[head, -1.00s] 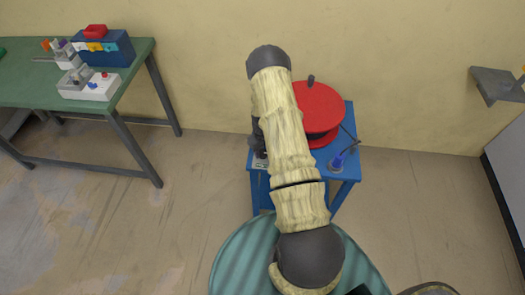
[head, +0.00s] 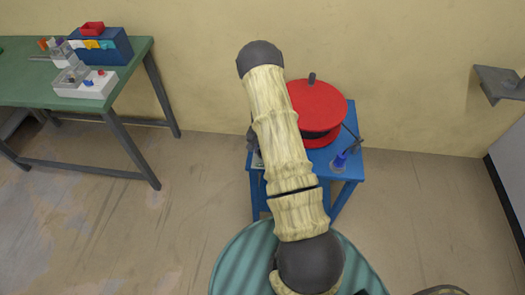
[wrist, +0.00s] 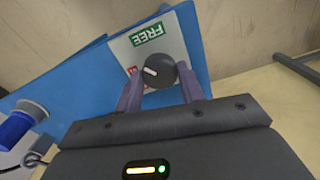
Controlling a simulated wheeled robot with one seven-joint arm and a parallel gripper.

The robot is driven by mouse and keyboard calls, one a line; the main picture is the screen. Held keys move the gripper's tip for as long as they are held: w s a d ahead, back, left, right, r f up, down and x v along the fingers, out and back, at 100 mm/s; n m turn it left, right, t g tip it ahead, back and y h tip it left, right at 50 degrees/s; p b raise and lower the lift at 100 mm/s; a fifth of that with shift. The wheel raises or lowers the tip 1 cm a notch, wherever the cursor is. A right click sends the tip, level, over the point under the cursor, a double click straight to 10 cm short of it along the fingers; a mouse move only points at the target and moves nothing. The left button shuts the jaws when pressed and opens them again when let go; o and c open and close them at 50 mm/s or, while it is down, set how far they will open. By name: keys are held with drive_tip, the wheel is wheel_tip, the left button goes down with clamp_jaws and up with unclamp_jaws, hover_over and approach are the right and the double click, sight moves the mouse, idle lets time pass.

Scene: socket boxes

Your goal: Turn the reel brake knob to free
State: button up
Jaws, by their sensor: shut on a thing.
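The dark round brake knob (wrist: 156,71) shows in the wrist view, on a white label plate (wrist: 122,49) fixed to a blue surface. A green FREE label (wrist: 148,33) lies above the knob, and a red label (wrist: 132,71), partly hidden, lies to its left. The knob's white pointer mark points left, toward the red label. My gripper (wrist: 160,86) has one finger on each side of the knob and is shut on it. In the head view the red reel (head: 318,103) sits on the blue stand (head: 348,171); my arm hides the knob there.
A green table (head: 132,62) with bins and small parts is at the left. A grey wall shelf (head: 497,83) is at the right. The floor between the table and the stand is clear.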

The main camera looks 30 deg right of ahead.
drive_tip(key=m, duration=0.3)
drive_tip(key=shift+a+m, duration=0.1)
drive_tip(key=shift+m, duration=0.3)
drive_tip(key=shift+m+b, duration=0.35)
drive_tip(key=shift+m, duration=1.35)
drive_tip(key=o, duration=1)
drive_tip(key=shift+c, duration=0.2)
wheel_tip(320, 180, up, 17)
drive_tip(key=shift+r+b, duration=0.2)
drive_tip(key=shift+b, duration=0.15)
